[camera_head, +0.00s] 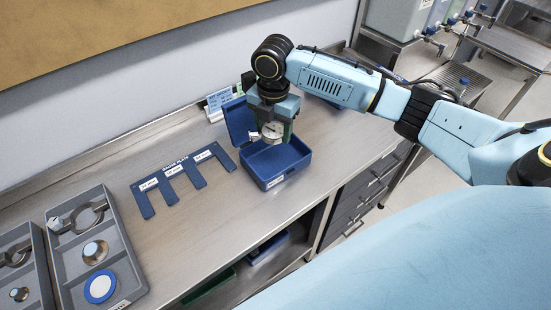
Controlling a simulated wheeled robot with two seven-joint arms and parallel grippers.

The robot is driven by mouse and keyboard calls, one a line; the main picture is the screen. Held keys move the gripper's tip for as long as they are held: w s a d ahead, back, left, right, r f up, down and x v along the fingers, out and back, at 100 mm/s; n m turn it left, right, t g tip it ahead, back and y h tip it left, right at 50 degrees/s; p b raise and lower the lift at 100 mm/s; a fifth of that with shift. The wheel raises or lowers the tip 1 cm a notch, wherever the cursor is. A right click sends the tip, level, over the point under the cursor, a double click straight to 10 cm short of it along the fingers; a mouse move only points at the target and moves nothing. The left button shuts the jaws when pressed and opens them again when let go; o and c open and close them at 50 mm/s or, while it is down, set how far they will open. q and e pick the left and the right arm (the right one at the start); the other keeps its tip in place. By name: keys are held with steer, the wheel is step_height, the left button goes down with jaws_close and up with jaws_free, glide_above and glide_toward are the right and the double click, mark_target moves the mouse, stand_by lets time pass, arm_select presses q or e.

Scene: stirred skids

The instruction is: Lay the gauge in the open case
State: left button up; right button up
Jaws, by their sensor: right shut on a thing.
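The open blue case (291,178) stands on the steel bench with its lid (238,119) raised at the back left. My right gripper (273,131) hangs above the case, pointing down. It is shut on the gauge (272,130), a small round thing with a pale face. The gauge is over the case's left rear part; I cannot tell whether it touches the case. The gripper and gauge hide part of the case's inside and lid. My left gripper is not in view.
A blue notched gauge plate (147,208) with white labels lies left of the case. Grey trays (127,270) with a clamp-like tool and round parts lie at the far left. A small sign (217,104) stands behind the case.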

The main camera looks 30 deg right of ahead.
mark_target(280, 160)
steer(key=n, duration=0.1)
steer(key=d+n, duration=0.1)
steer(key=n, duration=0.1)
steer(key=d+f+n, duration=0.1)
steer(key=n, duration=0.1)
steer(key=shift+w+d+p, duration=0.1)
steer(key=shift+w+p, duration=0.1)
steer(key=shift+p, duration=0.15)
steer(key=shift+f, duration=0.15)
steer(key=shift+n, duration=0.3)
step_height(280, 160, down, 10)
steer(key=shift+d+r, duration=0.1)
steer(key=shift+r, duration=0.05)
steer(key=shift+b, duration=0.3)
steer(key=o, duration=1.1)
steer(key=shift+c, duration=0.2)
steer(key=shift+o, duration=0.3)
step_height(280, 160, up, 12)
steer(key=shift+p, duration=0.5)
